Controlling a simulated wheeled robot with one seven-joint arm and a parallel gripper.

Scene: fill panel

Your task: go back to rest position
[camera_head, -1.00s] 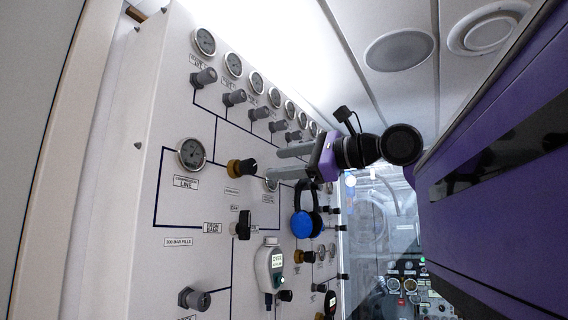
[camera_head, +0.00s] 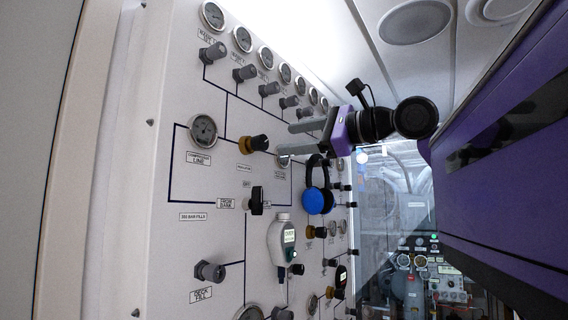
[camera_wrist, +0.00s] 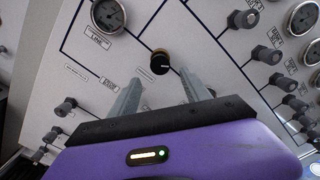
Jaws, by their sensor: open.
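My gripper (camera_head: 296,138) is in front of the white fill panel (camera_head: 165,150), with its two grey fingers pointing toward the panel. The fingers are apart, with nothing between them. In the wrist view my gripper (camera_wrist: 160,88) shows both fingers spread, and a black and brass knob (camera_wrist: 160,62) appears beyond and between them. The same knob (camera_head: 254,143) sits on the panel to the left of the fingertips in the head view. I cannot tell the exact gap between the fingertips and the panel.
Blue headphones (camera_head: 318,200) and a white handheld meter (camera_head: 281,240) are on the panel below my gripper. Gauges (camera_head: 203,130) and grey knobs (camera_head: 212,53) cover the panel. A second instrument panel (camera_head: 415,262) stands farther back at the right.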

